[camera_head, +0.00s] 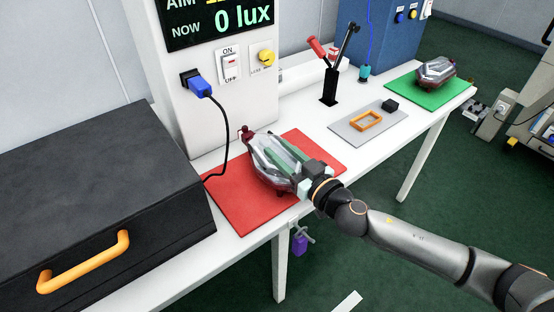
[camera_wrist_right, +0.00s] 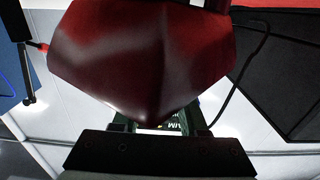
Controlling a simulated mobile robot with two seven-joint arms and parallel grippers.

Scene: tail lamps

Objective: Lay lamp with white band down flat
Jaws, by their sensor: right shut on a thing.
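A tail lamp (camera_head: 262,152) with a clear, silvery face and dark red edges is at the red mat (camera_head: 235,205) in the head view. My right gripper (camera_head: 286,158) is shut on this lamp, with its fingers lying across the lamp's clear side. In the right wrist view the lamp's dark red, glossy body (camera_wrist_right: 140,60) fills the upper middle and hides most of the gripper's fingertips. I cannot clearly make out a white band on it, nor whether it touches the mat. A similar lamp (camera_head: 435,72) lies on the green mat (camera_head: 418,92) at the far right. My left gripper is not in view.
A black case (camera_head: 90,190) with an orange handle stands left of the red mat. Behind it is a white panel (camera_head: 215,110) with a blue plug and cable. A grey plate (camera_head: 355,132) with an orange frame and a black holder (camera_head: 330,88) with tools stand right.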

